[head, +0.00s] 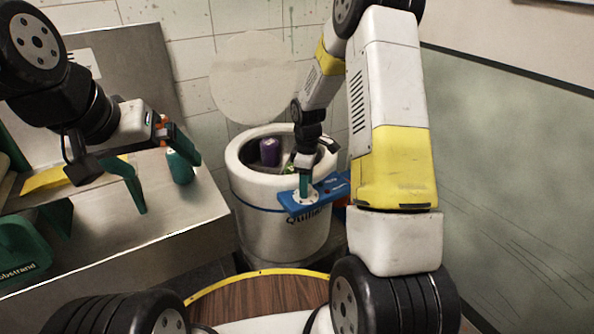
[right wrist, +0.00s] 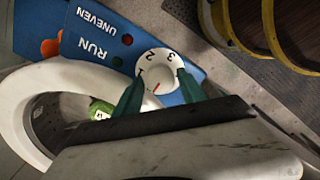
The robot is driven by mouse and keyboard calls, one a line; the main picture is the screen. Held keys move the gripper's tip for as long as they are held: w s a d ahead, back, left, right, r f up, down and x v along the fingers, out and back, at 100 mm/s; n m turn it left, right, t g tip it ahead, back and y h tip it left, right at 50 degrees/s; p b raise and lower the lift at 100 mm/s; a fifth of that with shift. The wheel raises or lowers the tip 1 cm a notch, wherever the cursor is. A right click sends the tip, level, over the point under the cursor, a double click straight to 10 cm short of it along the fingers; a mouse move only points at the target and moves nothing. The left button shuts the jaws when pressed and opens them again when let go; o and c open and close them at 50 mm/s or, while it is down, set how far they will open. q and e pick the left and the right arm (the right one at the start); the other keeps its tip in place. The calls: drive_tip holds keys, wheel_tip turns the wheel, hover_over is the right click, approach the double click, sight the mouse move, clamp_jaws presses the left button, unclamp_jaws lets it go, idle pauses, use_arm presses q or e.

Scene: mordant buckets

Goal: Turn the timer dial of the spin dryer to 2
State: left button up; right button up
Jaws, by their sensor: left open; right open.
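The spin dryer (head: 272,232) is a white drum, open at the top, with a blue control panel (head: 289,206) on its near right rim. Its white timer dial (right wrist: 151,70) shows the figures 2 and 3 and a short red line in the right wrist view. In that view the red line lies on the side away from the figures. My right gripper (right wrist: 158,82) is open, with one green finger on each side of the dial; I cannot tell whether they touch it. In the head view it hides part of the dial. My left gripper (head: 170,187) is open and empty above the counter.
A purple object (head: 270,152) and a green one (right wrist: 101,109) are inside the drum. Walls stand behind and right.

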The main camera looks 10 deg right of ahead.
clamp_jaws()
drive_tip(key=shift+m, duration=0.3)
